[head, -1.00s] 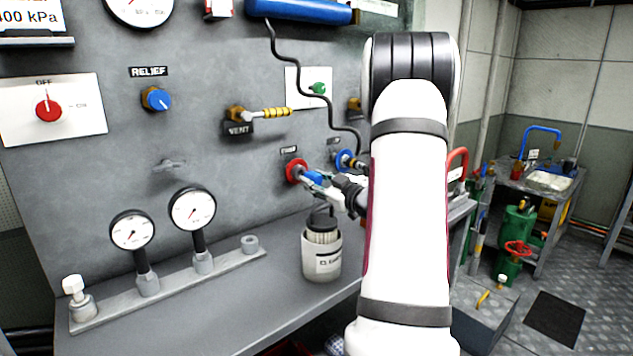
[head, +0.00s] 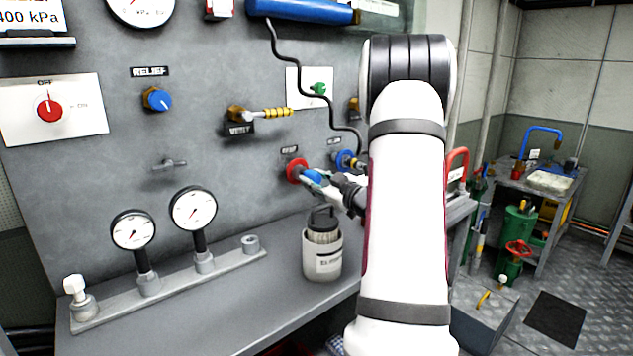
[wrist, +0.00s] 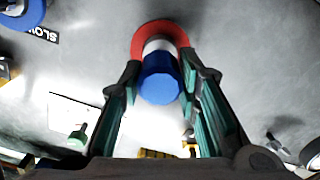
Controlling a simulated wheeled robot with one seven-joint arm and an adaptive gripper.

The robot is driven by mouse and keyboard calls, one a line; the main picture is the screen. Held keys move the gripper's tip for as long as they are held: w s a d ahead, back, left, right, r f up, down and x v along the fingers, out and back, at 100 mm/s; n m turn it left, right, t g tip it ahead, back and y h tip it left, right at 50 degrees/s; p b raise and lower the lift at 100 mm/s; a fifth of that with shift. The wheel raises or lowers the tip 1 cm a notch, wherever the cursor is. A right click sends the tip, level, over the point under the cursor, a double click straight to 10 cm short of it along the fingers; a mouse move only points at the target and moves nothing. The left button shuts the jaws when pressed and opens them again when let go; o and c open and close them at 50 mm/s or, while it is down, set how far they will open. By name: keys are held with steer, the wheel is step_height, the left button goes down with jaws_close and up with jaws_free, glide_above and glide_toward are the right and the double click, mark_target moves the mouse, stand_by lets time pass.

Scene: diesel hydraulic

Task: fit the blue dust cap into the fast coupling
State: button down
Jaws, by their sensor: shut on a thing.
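The blue dust cap (wrist: 161,80) is between the two fingers of my gripper (wrist: 160,66), which is shut on it. The cap also shows in the head view (head: 313,177), partly covered by my gripper (head: 311,179). The fast coupling (wrist: 160,35) is a red ring on the grey panel, with a pale part in its middle. It also shows in the head view (head: 296,170). The cap lies in front of the ring and overlaps it in the wrist view. I cannot tell whether the cap touches the coupling or is inside it.
A blue-ringed coupling (head: 344,160) is just right of the red one; its SLOW label (wrist: 42,33) reads upside down in the wrist view. A pale canister (head: 322,257) stands on the bench below my gripper. A dark cable (head: 290,82) hangs above.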

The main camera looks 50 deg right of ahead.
steer(key=shift+x, duration=1.15)
steer(key=c, duration=1.1)
jaws_free()
steer(key=v, duration=1.2)
steer(key=shift+a, duration=0.1)
